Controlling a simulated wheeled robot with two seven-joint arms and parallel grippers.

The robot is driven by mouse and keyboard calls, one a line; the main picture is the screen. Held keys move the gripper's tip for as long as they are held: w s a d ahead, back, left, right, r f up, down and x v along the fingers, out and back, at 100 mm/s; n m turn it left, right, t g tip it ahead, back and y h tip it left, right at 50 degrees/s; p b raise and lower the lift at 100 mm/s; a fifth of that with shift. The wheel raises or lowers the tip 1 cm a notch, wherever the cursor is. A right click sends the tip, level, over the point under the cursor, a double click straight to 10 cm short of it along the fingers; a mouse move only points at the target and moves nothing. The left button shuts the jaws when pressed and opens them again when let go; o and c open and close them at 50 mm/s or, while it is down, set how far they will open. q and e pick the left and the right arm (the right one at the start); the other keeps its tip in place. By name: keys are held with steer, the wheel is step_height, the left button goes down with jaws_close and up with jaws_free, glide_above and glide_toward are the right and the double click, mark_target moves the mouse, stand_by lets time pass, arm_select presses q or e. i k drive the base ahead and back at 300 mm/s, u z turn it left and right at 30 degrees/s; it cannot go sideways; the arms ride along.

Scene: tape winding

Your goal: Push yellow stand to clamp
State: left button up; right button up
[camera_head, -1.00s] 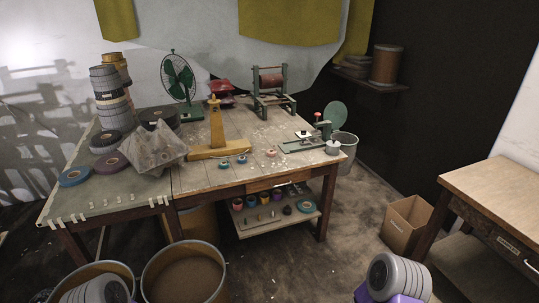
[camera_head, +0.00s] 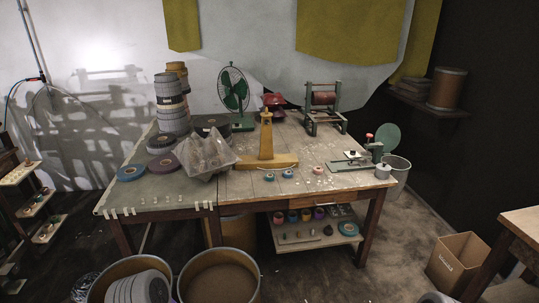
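The yellow stand (camera_head: 265,143) is upright on the worktable, with a long flat foot and a tall tapering post. It stands near the middle of the tabletop. A green clamp-like device (camera_head: 374,151) on a flat base sits near the table's right end, to the right of the stand. Neither gripper is in view, and nothing is touching the stand.
Small tape rolls lie before the stand. Buckets (camera_head: 220,275) and a cardboard box (camera_head: 458,262) stand on the floor.

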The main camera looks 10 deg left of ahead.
mark_target(266, 159)
steer(key=z, duration=0.45)
steer(key=i, duration=0.65)
steer(key=z, duration=0.55)
steer(key=i, duration=0.95)
steer(key=u, duration=0.3)
